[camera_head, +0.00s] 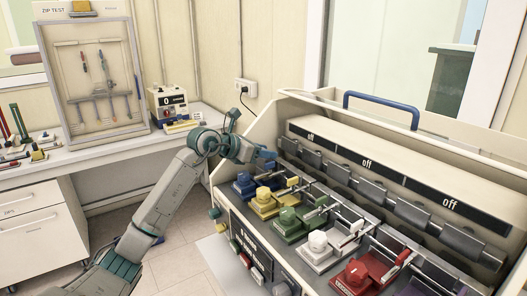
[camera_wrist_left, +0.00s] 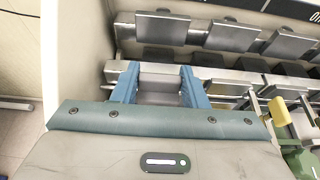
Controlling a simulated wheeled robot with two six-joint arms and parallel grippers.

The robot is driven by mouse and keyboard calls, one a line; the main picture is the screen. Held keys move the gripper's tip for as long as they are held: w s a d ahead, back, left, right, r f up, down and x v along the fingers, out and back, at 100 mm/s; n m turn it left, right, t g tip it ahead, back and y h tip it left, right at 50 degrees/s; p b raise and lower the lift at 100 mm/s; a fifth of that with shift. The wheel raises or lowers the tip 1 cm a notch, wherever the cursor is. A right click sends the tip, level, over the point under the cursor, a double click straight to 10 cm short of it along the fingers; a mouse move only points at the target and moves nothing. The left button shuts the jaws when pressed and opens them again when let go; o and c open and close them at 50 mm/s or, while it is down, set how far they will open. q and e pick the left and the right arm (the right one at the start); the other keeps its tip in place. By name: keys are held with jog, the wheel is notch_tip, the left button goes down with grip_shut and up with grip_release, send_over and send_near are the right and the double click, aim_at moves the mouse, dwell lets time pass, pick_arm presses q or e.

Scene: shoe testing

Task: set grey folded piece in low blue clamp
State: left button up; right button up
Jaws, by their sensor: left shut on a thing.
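My left gripper (camera_head: 266,154) is over the far left end of the testing machine, above the low blue clamp. In the left wrist view its two blue fingers (camera_wrist_left: 159,80) are shut on a grey folded piece (camera_wrist_left: 160,87), seen between them as a flat grey surface. The low blue clamp (camera_head: 243,186) is at the far left end of the coloured row; in the left wrist view I cannot make it out beneath the gripper. Whether the piece touches the clamp cannot be told. My right gripper is not in view.
Yellow (camera_head: 264,203), green (camera_head: 287,222), white (camera_head: 319,250) and red (camera_head: 354,276) clamps follow along the machine. Grey upper plates (camera_head: 371,191) hang behind them, under a panel with "off" displays (camera_head: 366,164). The machine's side wall (camera_wrist_left: 80,45) stands close left of the gripper.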

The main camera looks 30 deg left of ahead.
pick_arm(q)
jog(key=shift+f+b, duration=0.65)
jog(key=shift+f, duration=0.25)
jog(key=o, duration=1)
jog(key=shift+o, duration=0.3)
jog(key=shift+a+f, duration=0.15)
jog(key=shift+a, duration=0.05)
jog(key=shift+d, duration=0.1)
